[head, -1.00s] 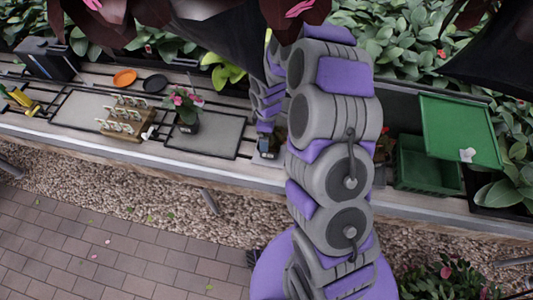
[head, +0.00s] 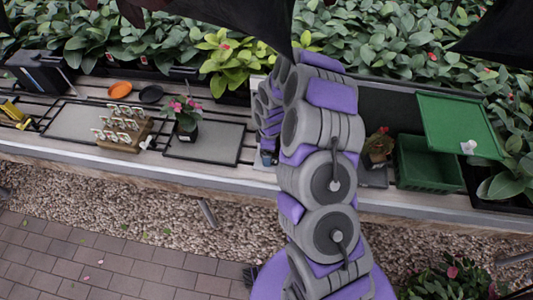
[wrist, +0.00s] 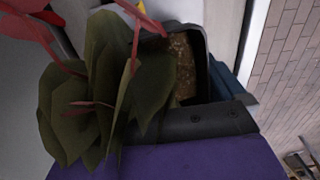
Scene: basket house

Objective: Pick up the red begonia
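In the wrist view, a plant with dark green leaves and red blooms or stems (wrist: 105,75) fills the left and middle, very close to the camera. It leans out of a dark pot (wrist: 205,75) with brown soil inside. I take it to be the red begonia. A dark jaw part of my gripper (wrist: 205,125) lies along the pot's near side, touching or almost touching it. The far finger is not clear, so I cannot tell if it grips. In the head view, my folded arm hides most of my gripper (head: 268,155), low over the bench.
A pink-flowered potted plant (head: 187,118) stands on a grey tray (head: 210,143) left of my arm. Another small red-flowered plant (head: 378,145) stands right of it, beside a green crate (head: 428,165). A wooden rack (head: 122,135) is farther left. Paving (head: 70,235) in front is clear.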

